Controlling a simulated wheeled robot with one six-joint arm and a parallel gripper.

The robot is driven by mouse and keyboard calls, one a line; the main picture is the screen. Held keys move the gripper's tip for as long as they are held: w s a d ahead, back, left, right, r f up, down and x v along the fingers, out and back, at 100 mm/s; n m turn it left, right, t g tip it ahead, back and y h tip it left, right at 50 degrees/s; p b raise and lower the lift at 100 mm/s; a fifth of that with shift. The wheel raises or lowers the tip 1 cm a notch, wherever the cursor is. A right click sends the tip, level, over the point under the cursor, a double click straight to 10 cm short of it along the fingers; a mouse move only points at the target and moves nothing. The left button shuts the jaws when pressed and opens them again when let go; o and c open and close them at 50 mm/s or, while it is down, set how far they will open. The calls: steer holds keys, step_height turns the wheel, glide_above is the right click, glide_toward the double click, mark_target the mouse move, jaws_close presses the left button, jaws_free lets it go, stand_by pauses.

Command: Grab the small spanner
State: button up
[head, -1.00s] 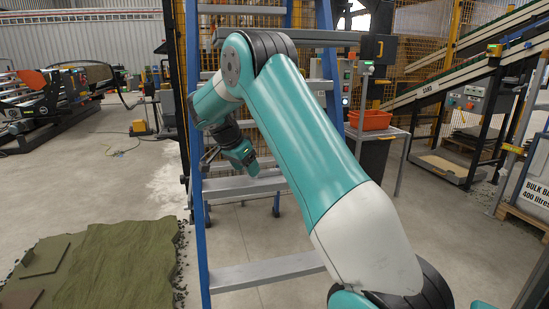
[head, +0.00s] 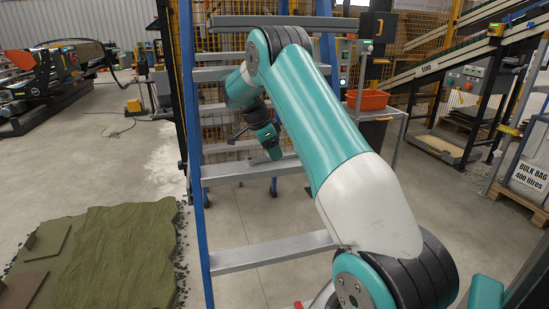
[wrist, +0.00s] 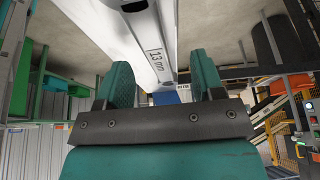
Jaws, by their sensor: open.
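In the wrist view, a pale metal bar marked "13 mm" (wrist: 150,38), which looks like the small spanner, runs down from the top edge between my fingers. Its far end is hidden or hard to make out. My gripper (wrist: 162,66) is open, with one teal finger on each side of the bar. I cannot tell whether either finger touches it. In the head view, my gripper (head: 271,148) is beside a silver tread of the blue ladder (head: 195,150), pointing downward. The spanner cannot be made out in the head view.
A lower ladder tread (head: 270,252) crosses in front. A red bin (head: 367,100) stands on a small table behind the ladder. A turf mat (head: 105,250) lies on the floor at left.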

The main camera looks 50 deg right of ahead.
mark_target(288, 153)
steer(key=s+d, duration=0.1)
steer(key=d, duration=0.1)
steer(key=s+d, duration=0.1)
steer(key=d, duration=0.1)
steer(key=shift+s+d+f, duration=0.1)
steer(key=shift+s+f, duration=0.05)
steer(key=shift+s, duration=0.15)
steer(key=shift+f, duration=0.4)
steer(key=shift+c, duration=0.3)
steer(key=c, duration=1)
